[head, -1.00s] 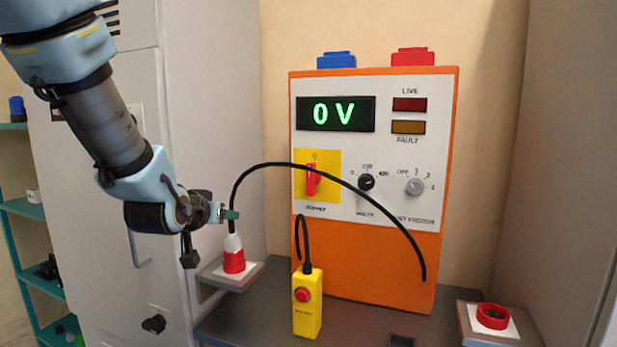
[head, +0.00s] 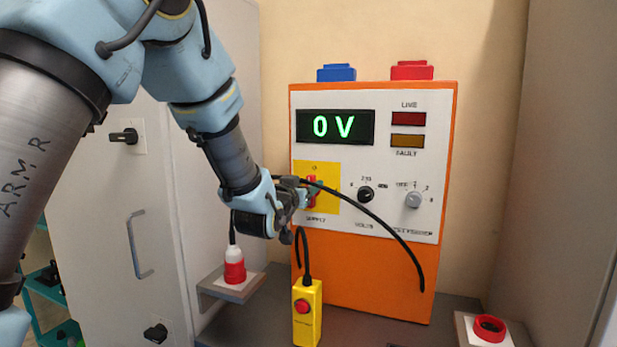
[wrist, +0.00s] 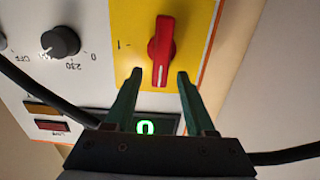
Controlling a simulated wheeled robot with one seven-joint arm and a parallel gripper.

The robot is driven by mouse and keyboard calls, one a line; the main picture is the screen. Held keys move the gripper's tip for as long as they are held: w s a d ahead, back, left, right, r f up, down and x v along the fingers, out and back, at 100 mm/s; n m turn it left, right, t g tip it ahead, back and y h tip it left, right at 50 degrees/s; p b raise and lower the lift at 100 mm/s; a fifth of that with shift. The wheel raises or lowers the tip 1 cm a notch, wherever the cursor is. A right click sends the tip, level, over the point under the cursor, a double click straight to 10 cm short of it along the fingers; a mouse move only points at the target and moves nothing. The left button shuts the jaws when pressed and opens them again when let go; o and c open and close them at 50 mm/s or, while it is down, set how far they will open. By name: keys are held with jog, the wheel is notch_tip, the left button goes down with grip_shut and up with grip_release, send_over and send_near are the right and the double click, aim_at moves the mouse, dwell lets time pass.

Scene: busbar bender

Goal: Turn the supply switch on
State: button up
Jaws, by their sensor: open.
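The supply switch (wrist: 162,50) is a red rotary handle on a yellow plate (wrist: 130,20) on the orange-framed panel. In the wrist view its handle lies lengthwise between my fingers, with the "1" mark off to its left side. My gripper (wrist: 160,76) is open, its green fingertips on either side of the handle's near end, with gaps visible on both sides. In the head view the switch (head: 311,192) is partly hidden by my gripper (head: 312,193). The green display (head: 336,126) reads 0 V.
A black cable (head: 385,222) arcs across the panel front close to my gripper. The volts knob (head: 366,194) and a grey knob (head: 413,199) sit right of the switch. A yellow pendant (head: 307,315) with a red button stands below. Live (head: 408,119) and fault (head: 407,141) lamps look dark.

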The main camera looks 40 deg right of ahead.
jog(key=shift+x, duration=0.75)
jog(key=shift+c, duration=0.3)
grip_shut()
